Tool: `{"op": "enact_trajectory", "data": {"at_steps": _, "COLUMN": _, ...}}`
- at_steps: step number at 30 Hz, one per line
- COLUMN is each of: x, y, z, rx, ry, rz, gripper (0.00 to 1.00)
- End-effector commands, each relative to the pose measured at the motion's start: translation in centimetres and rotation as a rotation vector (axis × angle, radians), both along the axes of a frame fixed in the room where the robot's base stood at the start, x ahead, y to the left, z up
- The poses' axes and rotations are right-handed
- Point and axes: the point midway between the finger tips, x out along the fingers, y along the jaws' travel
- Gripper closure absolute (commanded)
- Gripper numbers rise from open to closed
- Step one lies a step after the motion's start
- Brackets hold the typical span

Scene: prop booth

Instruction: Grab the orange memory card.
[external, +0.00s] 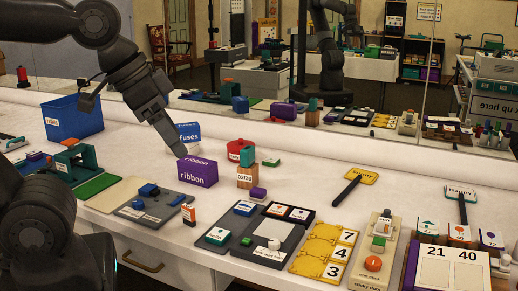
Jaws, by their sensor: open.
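A small upright orange piece with a pale label (188,214) stands at the right edge of a grey tray, left of centre. A card with an orange top (459,232) stands at the right between a green-topped card (428,225) and a purple-topped card (490,238). I cannot tell for sure which is the memory card. My gripper (181,152) is open and points down, over or just behind the purple ribbon box (198,173). It is well above the small orange piece and far left of the orange-topped card. No object shows between its fingers.
A grey tray (150,215) and a black-edged tray (270,240) stand near the counter's front edge. A blue fuses box (188,132), a red-and-green stack (242,155) and a blue bin (72,118) stand behind. A mirror (350,60) lines the back.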

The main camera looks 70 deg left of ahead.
Motion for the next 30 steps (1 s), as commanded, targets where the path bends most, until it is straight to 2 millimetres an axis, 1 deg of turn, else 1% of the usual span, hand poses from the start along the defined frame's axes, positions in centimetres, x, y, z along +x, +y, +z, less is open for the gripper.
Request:
{"op": "enact_trajectory", "data": {"at_steps": 3, "x": 0.0, "y": 0.0, "z": 0.0, "rx": 0.000, "ry": 0.000, "rz": 0.000, "gripper": 0.31}}
{"op": "enact_trajectory", "data": {"at_steps": 7, "x": 0.0, "y": 0.0, "z": 0.0, "rx": 0.000, "ry": 0.000, "rz": 0.000, "gripper": 0.40}}
{"op": "enact_trajectory", "data": {"at_steps": 14, "x": 0.1, "y": 0.1, "z": 0.0, "rx": 0.000, "ry": 0.002, "rz": 0.002, "gripper": 0.40}}
{"op": "enact_trajectory", "data": {"at_steps": 17, "x": 0.6, "y": 0.6, "z": -0.4, "rx": 0.000, "ry": 0.019, "rz": 0.021, "gripper": 0.40}}
{"op": "enact_trajectory", "data": {"at_steps": 20, "x": 1.8, "y": 1.9, "z": -1.2, "rx": -0.002, "ry": 0.054, "rz": 0.060, "gripper": 0.40}}
{"op": "enact_trajectory", "data": {"at_steps": 23, "x": 3.4, "y": 4.0, "z": -2.7, "rx": -0.006, "ry": 0.107, "rz": 0.118, "gripper": 0.40}}
{"op": "enact_trajectory", "data": {"at_steps": 27, "x": 5.3, "y": 7.5, "z": -5.1, "rx": -0.019, "ry": 0.180, "rz": 0.203, "gripper": 0.40}}
{"op": "enact_trajectory", "data": {"at_steps": 30, "x": 6.3, "y": 10.2, "z": -7.0, "rx": -0.031, "ry": 0.231, "rz": 0.261, "gripper": 0.40}}
